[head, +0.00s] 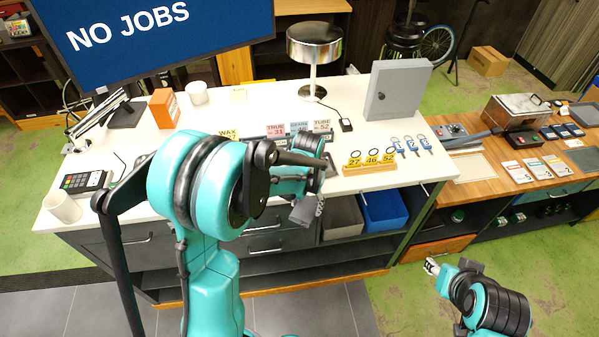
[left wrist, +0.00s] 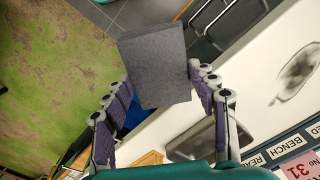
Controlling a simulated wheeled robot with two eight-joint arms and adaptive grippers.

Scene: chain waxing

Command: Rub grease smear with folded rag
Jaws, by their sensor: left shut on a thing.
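The folded rag (left wrist: 155,65) is a dark grey, thick square pad. My left gripper (left wrist: 160,88) is shut on it, with fingers on its two opposite sides. In the head view the rag (head: 303,211) hangs below my left gripper (head: 318,190), by the front edge of the white counter. The grease smear (left wrist: 298,72) is a grey ring-like stain on the white counter in the left wrist view, to the right of the rag and apart from it. I cannot make out the smear in the head view, where my left arm covers part of the counter. My right gripper (head: 433,266) is low at the right, away from the counter.
A board with numbered tags (head: 370,165) and a grey metal box (head: 398,90) stand to the right on the white counter (head: 245,105). A chrome lamp (head: 314,50) stands behind. A card terminal (head: 82,181) and a white cup (head: 62,207) are at the left.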

